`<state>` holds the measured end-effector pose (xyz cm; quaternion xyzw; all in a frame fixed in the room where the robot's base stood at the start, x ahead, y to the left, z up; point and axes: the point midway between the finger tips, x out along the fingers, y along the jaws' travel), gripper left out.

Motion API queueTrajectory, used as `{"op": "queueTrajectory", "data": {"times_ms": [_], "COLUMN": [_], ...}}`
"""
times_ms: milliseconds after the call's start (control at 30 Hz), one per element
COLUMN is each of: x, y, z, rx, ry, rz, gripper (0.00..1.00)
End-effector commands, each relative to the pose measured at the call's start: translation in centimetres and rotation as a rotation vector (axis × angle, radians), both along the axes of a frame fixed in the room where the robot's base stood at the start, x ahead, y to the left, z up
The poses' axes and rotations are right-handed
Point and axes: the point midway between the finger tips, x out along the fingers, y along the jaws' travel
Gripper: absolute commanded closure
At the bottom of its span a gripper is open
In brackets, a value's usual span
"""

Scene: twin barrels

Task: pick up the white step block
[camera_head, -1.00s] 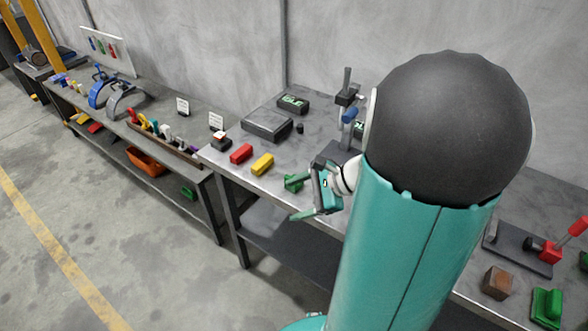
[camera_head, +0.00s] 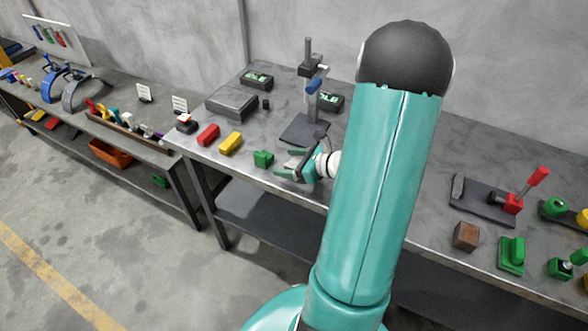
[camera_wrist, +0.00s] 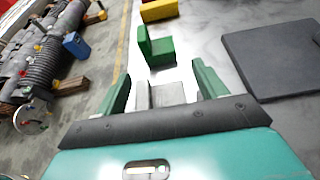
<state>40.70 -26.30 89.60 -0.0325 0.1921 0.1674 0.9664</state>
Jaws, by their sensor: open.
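The white step block (camera_wrist: 168,94) shows in the wrist view as a pale grey-white stepped shape. It lies between the two green fingers of my gripper (camera_wrist: 162,88), its near part hidden by my gripper's body. My gripper is open, with a finger on either side of the block; I cannot tell whether either touches it. In the head view my gripper (camera_head: 290,164) is low over the bench near its front edge, and the white block cannot be made out clearly there.
A green step block (camera_wrist: 156,48) lies just beyond the white one, with a yellow block (camera_wrist: 158,10) farther off. A dark plate (camera_wrist: 272,58) is to the right. In the head view, a red block (camera_head: 208,134) lies farther left on the bench (camera_head: 365,125).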

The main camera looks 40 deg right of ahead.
Motion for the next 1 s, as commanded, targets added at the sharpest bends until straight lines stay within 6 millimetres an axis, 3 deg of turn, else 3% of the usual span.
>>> {"op": "queueTrajectory", "data": {"times_ms": [267, 567, 1000], "x": [0.23, 0.22, 0.40], "y": [-0.04, -0.03, -0.06], "z": [-0.14, -0.13, 0.59], "rx": [-0.002, -0.002, -0.004], "ry": [0.001, 0.001, -0.002], "rz": [-0.001, -0.001, 0.002], "gripper": [0.31, 0.90, 0.90]}}
